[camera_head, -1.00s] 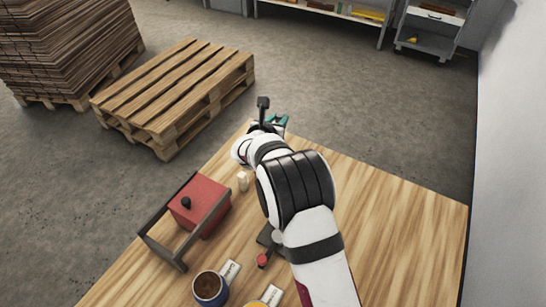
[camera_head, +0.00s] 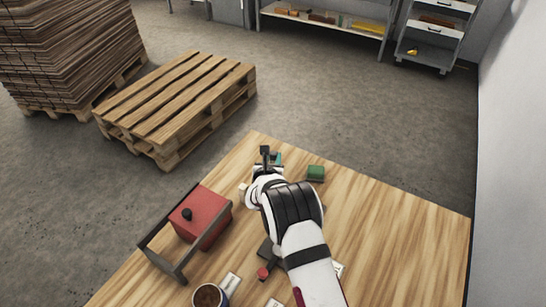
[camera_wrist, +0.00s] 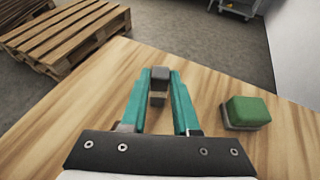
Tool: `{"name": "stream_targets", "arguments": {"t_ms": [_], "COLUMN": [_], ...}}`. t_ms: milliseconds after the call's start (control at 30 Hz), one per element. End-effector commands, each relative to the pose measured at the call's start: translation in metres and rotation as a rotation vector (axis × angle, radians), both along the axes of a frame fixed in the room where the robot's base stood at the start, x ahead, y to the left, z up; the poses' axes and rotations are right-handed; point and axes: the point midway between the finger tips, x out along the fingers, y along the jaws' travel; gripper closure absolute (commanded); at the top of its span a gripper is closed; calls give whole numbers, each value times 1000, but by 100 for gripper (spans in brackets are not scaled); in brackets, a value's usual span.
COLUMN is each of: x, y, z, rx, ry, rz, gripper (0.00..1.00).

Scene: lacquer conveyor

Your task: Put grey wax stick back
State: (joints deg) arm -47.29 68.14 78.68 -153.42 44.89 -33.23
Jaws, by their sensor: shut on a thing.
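My gripper (camera_wrist: 158,82) has teal fingers and is shut on a small dark grey block, seemingly the grey wax stick (camera_wrist: 160,75), between the fingertips. In the wrist view the stick is over the wooden table near its far edge; I cannot tell whether it touches the wood. In the head view my gripper (camera_head: 274,160) is at the far corner of the table, and my wrist hides most of the stick's surroundings.
A green block with a grey base (camera_wrist: 247,112) sits right of my gripper; the head view shows it too (camera_head: 315,173). A red box (camera_head: 203,212) in a dark frame and a brown-filled cup (camera_head: 208,296) are nearer. The table's right side (camera_head: 400,235) is clear.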

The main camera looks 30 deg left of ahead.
Motion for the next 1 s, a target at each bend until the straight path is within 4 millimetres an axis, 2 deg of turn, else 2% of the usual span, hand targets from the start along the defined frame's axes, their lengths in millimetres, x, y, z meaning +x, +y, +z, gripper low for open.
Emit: {"name": "stream_targets", "arguments": {"t_ms": [33, 67, 200, 567, 667, 1000], "x": [0, 0, 0, -2, -15, -82], "y": [0, 0, 0, 0, -6, -33], "z": [-2, -1, -1, 4, 10, 40], "rx": [0, 0, 0, 0, 0, 0], "ry": [0, 0, 0, -1, 0, 0], "rz": [0, 0, 0, 0, 0, 1], "gripper": [100, 66, 41, 41, 41, 41]}}
